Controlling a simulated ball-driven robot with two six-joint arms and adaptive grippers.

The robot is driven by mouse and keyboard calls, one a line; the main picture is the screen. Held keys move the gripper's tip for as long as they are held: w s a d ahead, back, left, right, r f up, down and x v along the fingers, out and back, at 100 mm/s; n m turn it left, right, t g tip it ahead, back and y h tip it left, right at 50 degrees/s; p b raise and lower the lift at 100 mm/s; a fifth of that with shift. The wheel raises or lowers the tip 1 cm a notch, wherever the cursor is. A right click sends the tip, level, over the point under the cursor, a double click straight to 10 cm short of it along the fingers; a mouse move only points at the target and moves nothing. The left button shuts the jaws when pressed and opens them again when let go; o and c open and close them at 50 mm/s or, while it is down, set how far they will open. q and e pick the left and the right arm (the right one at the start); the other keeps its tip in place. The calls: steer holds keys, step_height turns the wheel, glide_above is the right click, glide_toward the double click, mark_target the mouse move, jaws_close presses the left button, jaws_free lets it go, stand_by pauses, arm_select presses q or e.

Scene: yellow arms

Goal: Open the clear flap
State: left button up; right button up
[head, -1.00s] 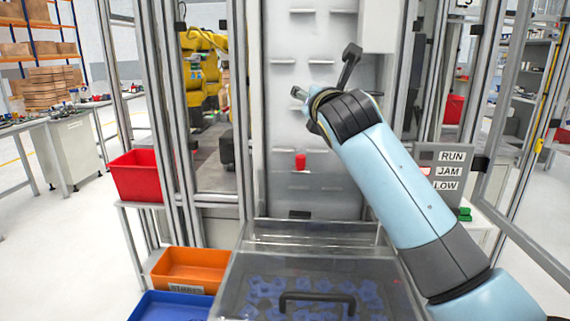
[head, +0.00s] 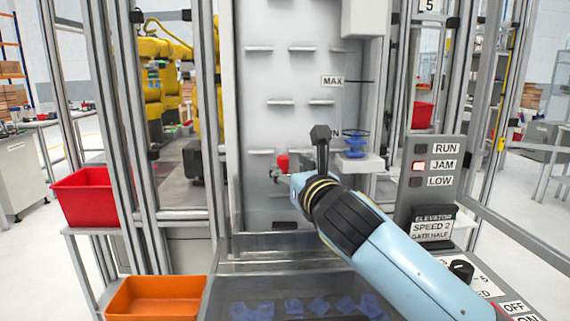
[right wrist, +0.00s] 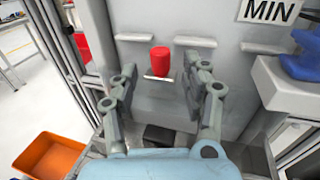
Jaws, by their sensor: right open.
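A red knob-like piece (head: 283,162) stands out against the pale elevator panel (head: 290,75); it also shows in the right wrist view (right wrist: 160,61). The clear flap itself is hard to make out against that panel. My right gripper (head: 281,173) is at the red piece, partly hidden by its own wrist in the head view. In the right wrist view its two fingers (right wrist: 166,75) are spread, with the red piece between them in the picture and no contact visible. My left gripper is not in view.
A clear-covered bin of blue parts (head: 300,306) lies below. A blue part (head: 354,146) sits on a white ledge at right. The RUN/JAM/LOW panel (head: 437,172) has JAM lit red. An orange bin (head: 155,300) and red bin (head: 88,197) stand left, beside metal posts.

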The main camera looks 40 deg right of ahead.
mark_target(285, 163)
steer(key=shift+x, duration=1.85)
jaws_close()
